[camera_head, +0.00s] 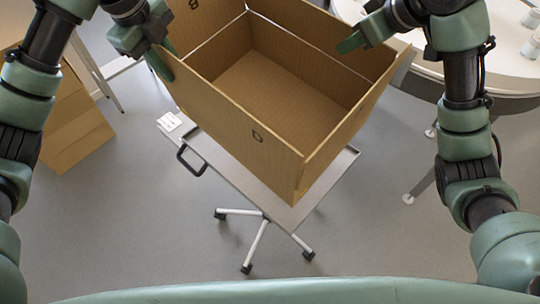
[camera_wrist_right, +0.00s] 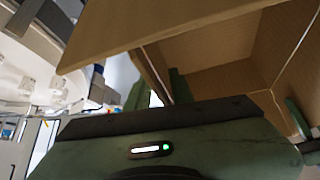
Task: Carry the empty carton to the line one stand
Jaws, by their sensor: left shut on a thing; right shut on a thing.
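The empty carton (camera_head: 265,95) is an open brown cardboard box, seen from above in the head view, with nothing inside. It is over a grey wheeled stand (camera_head: 215,150); I cannot tell whether it touches the top. My left gripper (camera_head: 160,62) is shut on the carton's left wall. My right gripper (camera_head: 362,42) is shut on its right wall, with one finger showing inside the box. In the right wrist view the carton's walls (camera_wrist_right: 215,75) fill the upper right, and a green finger (camera_wrist_right: 180,88) lies against a wall.
A round white table (camera_head: 425,72) with white containers (camera_head: 531,44) on it is at the right. Other brown cartons (camera_head: 72,130) stand at the left. The stand has a black handle (camera_head: 192,161) and wheeled legs. The grey floor in front is clear.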

